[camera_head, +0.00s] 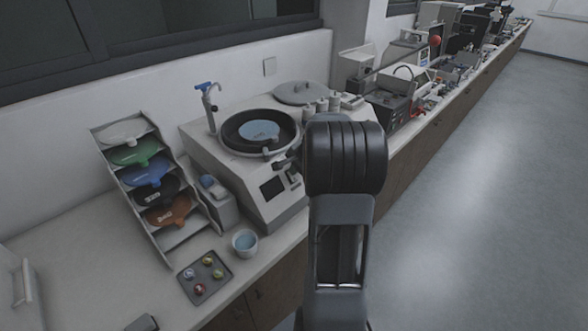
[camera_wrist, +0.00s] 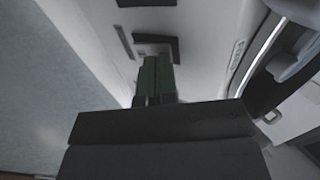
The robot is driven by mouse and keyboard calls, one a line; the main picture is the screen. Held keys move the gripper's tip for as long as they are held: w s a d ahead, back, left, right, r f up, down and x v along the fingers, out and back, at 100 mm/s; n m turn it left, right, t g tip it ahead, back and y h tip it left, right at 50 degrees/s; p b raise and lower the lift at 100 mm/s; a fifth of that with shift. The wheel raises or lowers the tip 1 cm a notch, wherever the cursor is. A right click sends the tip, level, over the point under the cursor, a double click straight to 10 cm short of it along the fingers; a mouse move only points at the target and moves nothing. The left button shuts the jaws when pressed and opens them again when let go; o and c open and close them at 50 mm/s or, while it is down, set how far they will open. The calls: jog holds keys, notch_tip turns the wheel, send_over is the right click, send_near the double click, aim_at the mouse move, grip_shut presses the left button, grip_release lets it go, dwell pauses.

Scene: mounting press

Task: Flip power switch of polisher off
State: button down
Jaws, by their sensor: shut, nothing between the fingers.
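The polisher (camera_head: 228,164) is a pale grey bench machine with a round dark bowl and a blue disc (camera_head: 259,131) on top. Its sloped front carries a dark screen (camera_head: 272,188) and small dark controls (camera_head: 293,178) to the right of it.
A rack with coloured discs (camera_head: 148,174) stands left of the polisher. A small cup (camera_head: 245,243) and a dark tray of samples (camera_head: 204,276) lie on the counter in front. A tap (camera_head: 209,104) rises behind the bowl. More equipment (camera_head: 393,107) lines the counter beyond; the floor at right is clear.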

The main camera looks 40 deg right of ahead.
jog(key=shift+s+f+b, duration=0.35)
jog(key=shift+s+b, duration=0.2)
jog(key=shift+s, duration=0.1)
jog(key=shift+s+r, duration=0.2)
jog(key=shift+r, duration=0.25)
jog(key=v, duration=1.2)
jog(key=shift+r, duration=0.45)
